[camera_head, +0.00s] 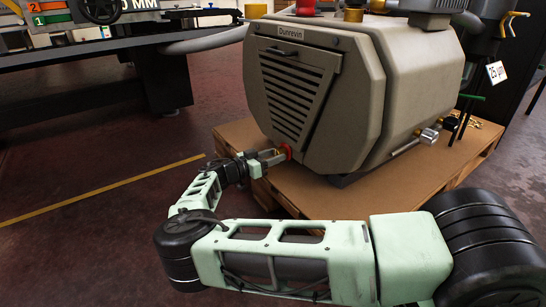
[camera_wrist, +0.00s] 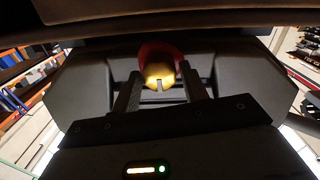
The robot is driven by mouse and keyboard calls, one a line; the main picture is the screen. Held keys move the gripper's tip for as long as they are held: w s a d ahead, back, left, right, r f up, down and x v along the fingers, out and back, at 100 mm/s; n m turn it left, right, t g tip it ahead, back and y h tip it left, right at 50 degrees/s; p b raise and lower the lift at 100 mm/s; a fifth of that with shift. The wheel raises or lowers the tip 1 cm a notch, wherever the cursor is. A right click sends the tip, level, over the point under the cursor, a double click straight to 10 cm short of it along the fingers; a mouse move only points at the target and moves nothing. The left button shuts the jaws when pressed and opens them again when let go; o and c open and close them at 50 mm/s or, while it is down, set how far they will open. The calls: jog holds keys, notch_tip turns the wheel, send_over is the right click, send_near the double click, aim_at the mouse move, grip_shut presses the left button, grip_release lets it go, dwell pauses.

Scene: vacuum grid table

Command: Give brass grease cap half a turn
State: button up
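The brass grease cap (camera_wrist: 160,78) shows in the wrist view as a small yellow-gold round piece with a dark notch at its lower edge. A red ring or collar (camera_wrist: 158,53) sits behind and above it. My gripper (camera_wrist: 159,80) has its two dark fingers apart, one on each side of the cap, with a visible gap on both sides. In the head view my gripper (camera_head: 272,157) is at the lower front of the grey Dunrevin machine (camera_head: 345,110), by the red piece (camera_head: 286,151). The cap itself is mostly hidden there.
The machine stands on a brown pallet (camera_head: 420,190). A pipe with valve fittings (camera_head: 428,136) sticks out at its right side. A dark bench (camera_head: 90,60) stands at the back left. The floor left of the pallet is clear, with a yellow line (camera_head: 100,190).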

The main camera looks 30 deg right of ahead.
jog(key=shift+o, duration=0.9)
jog(key=shift+a+r, duration=0.1)
jog(key=shift+a, duration=0.15)
jog(key=a+p, duration=0.6)
jog(key=a, duration=1.1)
jog(key=shift+s, duration=0.1)
